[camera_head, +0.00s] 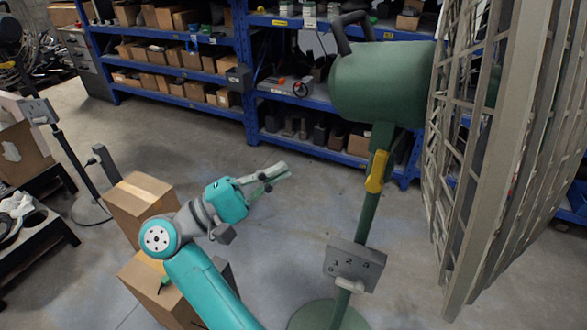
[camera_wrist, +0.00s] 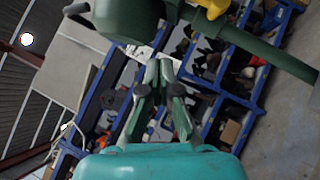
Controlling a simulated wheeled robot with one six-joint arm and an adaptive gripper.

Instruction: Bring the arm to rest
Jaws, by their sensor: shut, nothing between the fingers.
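My gripper (camera_head: 284,170) is at the end of my teal arm, in the middle of the head view, pointing right. Its fingers are shut and hold nothing. It also shows in the wrist view (camera_wrist: 158,65), with the fingers close together at the tips. The gripper is in free air to the left of the green pole (camera_head: 362,220) of a large fan. A gap shows between the fingertips and the pole in the head view, though the depth between them is hard to judge.
The green fan (camera_head: 375,85) with its grey cage (camera_head: 470,150) stands at right. A control box (camera_head: 354,265) with numbers is on its pole. Cardboard boxes (camera_head: 140,205) are stacked beside my arm. Blue shelves (camera_head: 245,60) line the back. Clear floor (camera_head: 180,135) lies between.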

